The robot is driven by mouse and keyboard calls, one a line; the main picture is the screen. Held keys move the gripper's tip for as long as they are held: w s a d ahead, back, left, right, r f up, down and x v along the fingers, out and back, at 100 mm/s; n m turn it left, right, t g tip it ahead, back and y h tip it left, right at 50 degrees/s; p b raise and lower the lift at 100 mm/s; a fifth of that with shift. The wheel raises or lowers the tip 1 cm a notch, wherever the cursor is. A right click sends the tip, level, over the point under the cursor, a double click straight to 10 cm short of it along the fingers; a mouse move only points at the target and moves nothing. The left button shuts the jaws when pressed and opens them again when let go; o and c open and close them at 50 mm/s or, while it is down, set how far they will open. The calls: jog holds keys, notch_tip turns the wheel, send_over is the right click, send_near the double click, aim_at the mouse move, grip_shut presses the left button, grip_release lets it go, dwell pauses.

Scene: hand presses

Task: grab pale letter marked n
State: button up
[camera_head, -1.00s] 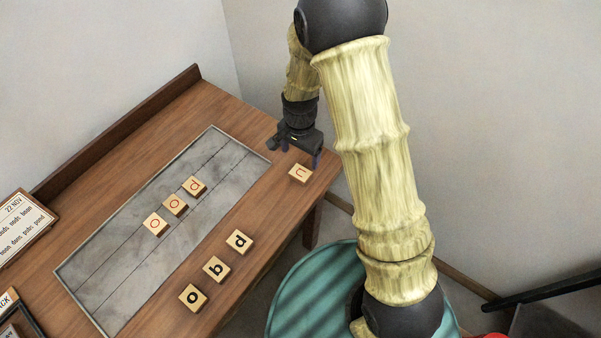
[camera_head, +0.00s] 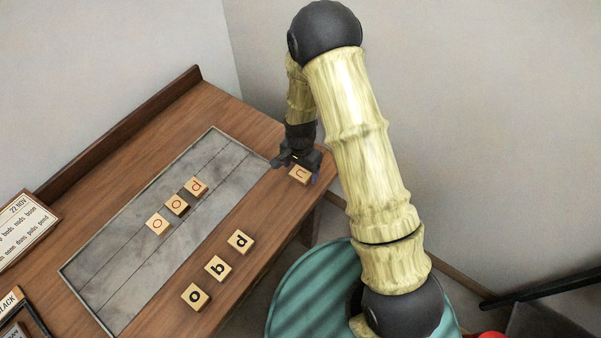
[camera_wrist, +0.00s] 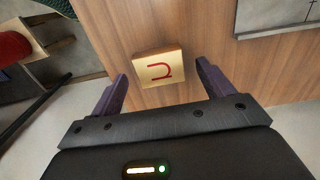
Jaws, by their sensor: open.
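The pale wooden letter block with a red n-shaped mark (camera_head: 300,174) lies near the right end of the table, apart from the other blocks. It also shows in the wrist view (camera_wrist: 160,69), ahead of the fingers and roughly centred between them. My gripper (camera_head: 299,172) is above and close beside the block. In the wrist view my gripper (camera_wrist: 160,90) has its two purple fingers spread wide, with nothing between the tips. How high the fingertips are above the table I cannot tell.
Three blocks with red letters, the nearest to the middle an o (camera_head: 176,204), stand on the grey slab (camera_head: 120,270). Three blocks with black letters, among them b (camera_head: 217,269), lie on the wooden table (camera_head: 262,215) in front. A teal round seat (camera_head: 300,300) is below the table's edge.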

jog(key=shift+f, duration=0.6)
jog(key=c, duration=1.1)
